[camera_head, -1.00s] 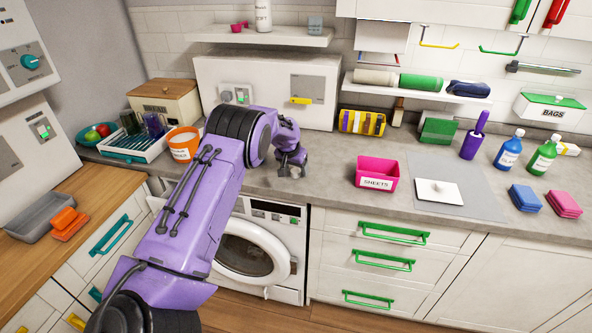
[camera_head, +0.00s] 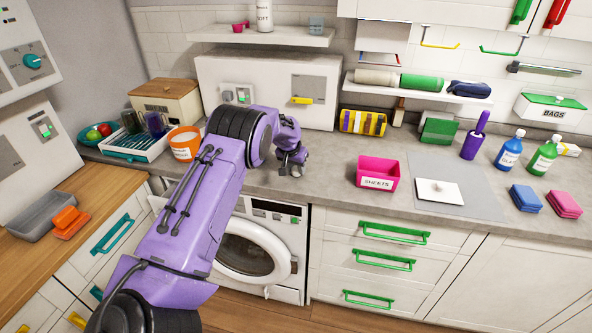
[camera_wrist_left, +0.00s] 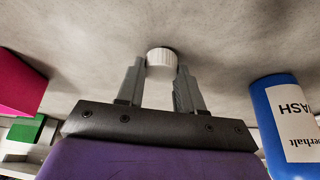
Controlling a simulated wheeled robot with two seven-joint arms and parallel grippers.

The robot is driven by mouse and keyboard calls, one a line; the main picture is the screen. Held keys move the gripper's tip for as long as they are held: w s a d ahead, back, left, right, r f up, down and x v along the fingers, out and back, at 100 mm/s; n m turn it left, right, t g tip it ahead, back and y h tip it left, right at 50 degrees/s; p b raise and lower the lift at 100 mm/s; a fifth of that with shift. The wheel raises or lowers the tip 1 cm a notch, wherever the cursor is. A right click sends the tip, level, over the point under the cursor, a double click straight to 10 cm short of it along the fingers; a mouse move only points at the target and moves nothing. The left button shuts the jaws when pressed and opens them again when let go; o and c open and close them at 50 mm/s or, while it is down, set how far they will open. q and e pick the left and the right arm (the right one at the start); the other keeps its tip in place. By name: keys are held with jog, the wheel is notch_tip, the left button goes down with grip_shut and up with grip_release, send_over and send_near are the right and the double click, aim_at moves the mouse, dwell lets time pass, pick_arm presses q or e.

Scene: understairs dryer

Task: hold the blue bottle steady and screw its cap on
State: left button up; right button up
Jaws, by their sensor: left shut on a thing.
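My left gripper (camera_head: 291,169) is low over the counter, in front of the white wall panel. In the left wrist view it is shut on a small white ribbed cap (camera_wrist_left: 161,60), held between the fingertips (camera_wrist_left: 160,82). I cannot tell whether the cap still touches the counter. A blue bottle (camera_wrist_left: 288,125) with a white label ending in "ASH" stands close by at the right of the wrist view. Its top is out of frame, and my arm seems to hide it in the head view. Another blue bottle (camera_head: 509,151) with a pale top stands at the right. My right gripper is not in view.
A pink SHEETS bin (camera_head: 378,183) stands right of my left gripper, with a white board (camera_head: 439,192) beyond it. An orange tub (camera_head: 185,153) is left of my arm. A green bottle (camera_head: 543,156) and sponges stand far right. The counter around the gripper is mostly clear.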

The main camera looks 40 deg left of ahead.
pick_arm(q)
notch_tip(320, 180, up, 3)
jog(key=shift+f+b, duration=0.15)
jog(key=shift+b, duration=0.2)
jog(key=d+r+b, duration=0.4)
jog(key=d+r, duration=0.5)
jog(key=d, duration=0.5)
jog(key=shift+s+r, duration=0.4)
jog(key=shift+s, duration=0.05)
jog(key=s+d+f+m, duration=0.1)
jog(key=s+d+f, duration=0.2)
jog(key=d, duration=0.7)
jog(key=s+d+f+m+h+b, duration=0.1)
jog(key=s+d+f, duration=0.3)
jog(key=d, duration=0.6)
notch_tip(320, 180, down, 3)
jog(key=shift+d+r+m+b, duration=0.2)
jog(key=shift+d+m+b, duration=0.1)
jog(key=shift+m, duration=0.5)
